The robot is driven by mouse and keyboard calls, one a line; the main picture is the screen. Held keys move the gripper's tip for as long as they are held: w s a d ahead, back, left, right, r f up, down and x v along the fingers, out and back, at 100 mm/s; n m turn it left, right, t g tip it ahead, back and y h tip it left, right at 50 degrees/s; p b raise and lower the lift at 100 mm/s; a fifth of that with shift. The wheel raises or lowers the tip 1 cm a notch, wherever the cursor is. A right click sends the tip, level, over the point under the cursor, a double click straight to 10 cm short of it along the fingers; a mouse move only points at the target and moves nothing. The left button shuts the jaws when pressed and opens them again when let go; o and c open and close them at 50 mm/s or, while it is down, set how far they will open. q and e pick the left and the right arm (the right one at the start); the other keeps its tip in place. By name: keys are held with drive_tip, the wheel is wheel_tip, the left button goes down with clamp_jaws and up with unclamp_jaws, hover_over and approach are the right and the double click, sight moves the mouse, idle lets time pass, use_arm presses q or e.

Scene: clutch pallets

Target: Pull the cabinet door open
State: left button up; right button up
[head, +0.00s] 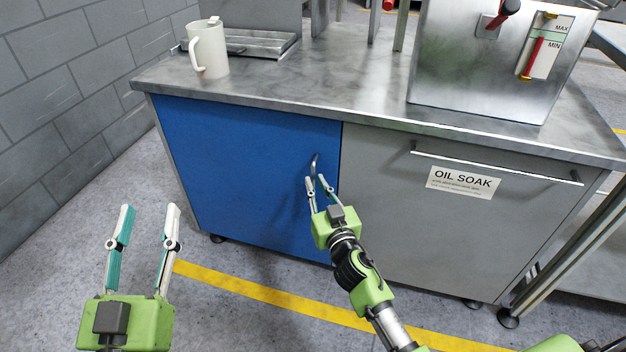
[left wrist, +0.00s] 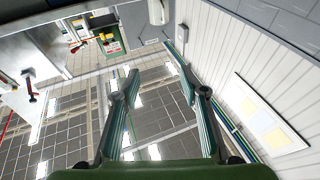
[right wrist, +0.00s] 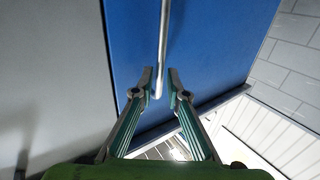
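The blue cabinet door (head: 240,165) is shut and flush in the front of a metal bench. Its slim metal handle (head: 314,165) stands upright near the door's right edge. My right gripper (head: 318,184) is at the handle's lower part, fingers parted. In the right wrist view the handle (right wrist: 163,40) runs down between the two fingertips, with a gap on each side; I cannot tell whether either finger touches it. My left gripper (head: 147,207) is open and empty, low at the left, well away from the door. The left wrist view shows its parted fingers (left wrist: 158,75) pointing into the room.
A grey front (head: 440,215) labelled OIL SOAK, with a long bar handle (head: 495,163), adjoins the blue door. A white jug (head: 208,48) and a metal tank (head: 490,60) stand on the worktop (head: 330,90). A block wall (head: 70,110) is at the left. Floor before the door is clear.

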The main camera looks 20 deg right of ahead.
sight(313, 180)
drive_tip(key=shift+w, duration=1.55)
use_arm(q)
drive_tip(key=r, duration=0.1)
drive_tip(key=s+r+t, duration=0.1)
drive_tip(key=shift+r+h, duration=0.3)
drive_tip(key=shift+h, duration=0.1)
use_arm(e)
clamp_jaws()
